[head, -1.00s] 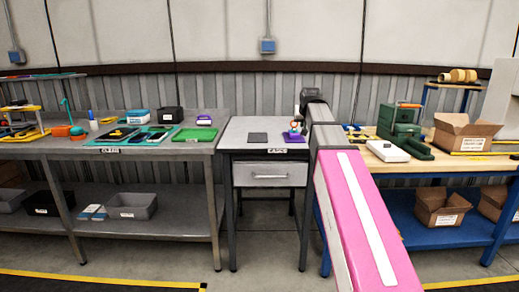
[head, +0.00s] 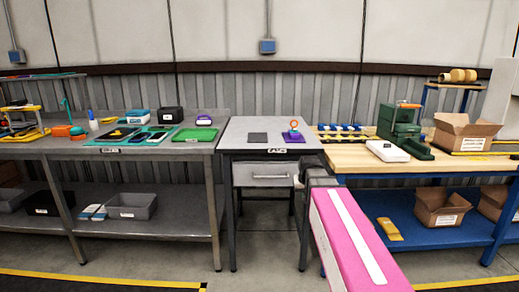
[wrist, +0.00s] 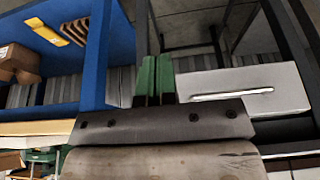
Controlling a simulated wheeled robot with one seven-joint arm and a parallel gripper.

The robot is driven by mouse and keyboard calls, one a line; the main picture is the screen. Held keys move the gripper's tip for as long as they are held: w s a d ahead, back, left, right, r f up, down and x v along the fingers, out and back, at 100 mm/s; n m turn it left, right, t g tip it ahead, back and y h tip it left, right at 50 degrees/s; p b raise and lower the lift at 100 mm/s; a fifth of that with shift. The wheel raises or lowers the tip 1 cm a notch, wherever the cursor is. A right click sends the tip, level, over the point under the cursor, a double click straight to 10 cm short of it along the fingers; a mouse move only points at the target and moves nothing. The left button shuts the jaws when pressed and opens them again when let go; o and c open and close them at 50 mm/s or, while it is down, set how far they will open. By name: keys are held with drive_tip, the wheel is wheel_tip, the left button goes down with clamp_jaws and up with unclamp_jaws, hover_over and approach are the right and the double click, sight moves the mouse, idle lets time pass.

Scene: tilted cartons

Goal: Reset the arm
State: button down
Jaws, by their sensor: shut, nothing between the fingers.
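My pink and grey arm (head: 350,240) rises from the lower right of the head view and ends in front of the gap between the middle table and the wooden bench. My gripper is mostly hidden behind the arm's end there. In the wrist view my gripper (wrist: 156,72) shows two green fingers side by side, shut, with nothing between them. The white drawer front (wrist: 245,92) with its bar handle is to the right of the fingers, and a blue bench leg (wrist: 97,60) is to the left.
The grey middle table (head: 237,130) holds a dark square pad (head: 258,138) and a purple item with an orange ring (head: 293,134). The wooden bench (head: 350,157) carries a green machine (head: 400,125) and an open carton (head: 462,134). A yellow item (head: 389,229) lies on the blue lower shelf.

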drive_tip(key=s+f+g, duration=0.4)
drive_tip(key=s+f, duration=1.3)
drive_tip(key=f, duration=0.1)
drive_tip(key=shift+s, duration=0.25)
